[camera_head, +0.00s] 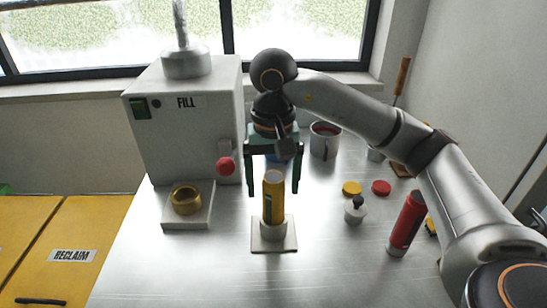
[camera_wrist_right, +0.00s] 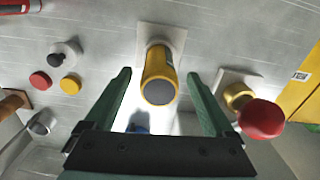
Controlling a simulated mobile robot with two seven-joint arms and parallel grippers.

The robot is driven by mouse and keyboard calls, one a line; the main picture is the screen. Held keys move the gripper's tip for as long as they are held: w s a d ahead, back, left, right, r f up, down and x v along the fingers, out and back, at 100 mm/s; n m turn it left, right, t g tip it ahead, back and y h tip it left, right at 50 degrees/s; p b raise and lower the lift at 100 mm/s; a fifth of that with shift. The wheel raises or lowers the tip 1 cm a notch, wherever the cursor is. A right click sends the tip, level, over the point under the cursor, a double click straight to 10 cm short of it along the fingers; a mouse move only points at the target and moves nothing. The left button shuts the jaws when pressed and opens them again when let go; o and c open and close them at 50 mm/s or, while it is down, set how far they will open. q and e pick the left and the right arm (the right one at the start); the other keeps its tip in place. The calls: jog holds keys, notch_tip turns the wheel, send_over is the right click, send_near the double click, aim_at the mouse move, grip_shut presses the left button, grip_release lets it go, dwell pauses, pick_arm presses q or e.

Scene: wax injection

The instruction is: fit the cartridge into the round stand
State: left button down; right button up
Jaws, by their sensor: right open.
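A yellow cartridge (camera_head: 272,196) with a dark label stands upright in the round stand (camera_head: 273,233), a grey cup on a square base plate. In the right wrist view the cartridge (camera_wrist_right: 159,80) shows end-on with its dark grey end, over the stand's plate (camera_wrist_right: 175,38). My right gripper (camera_head: 273,192) is open, with its green fingers down on both sides of the cartridge and a gap on each side. The same fingers show in the right wrist view (camera_wrist_right: 160,80), apart and not touching the cartridge. My left gripper is not in view.
A grey FILL machine (camera_head: 180,125) with a red knob (camera_head: 225,166) stands at left. A brass ring (camera_head: 186,199) sits on a plate before it. A red cylinder (camera_head: 407,222), a small black-knobbed weight (camera_head: 355,210), yellow (camera_head: 351,187) and red (camera_head: 381,187) discs and a mug (camera_head: 325,140) stand at right.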

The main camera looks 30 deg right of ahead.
notch_tip(320, 180, up, 7)
jog(key=shift+f+p, duration=0.2)
jog(key=shift+p, duration=0.6)
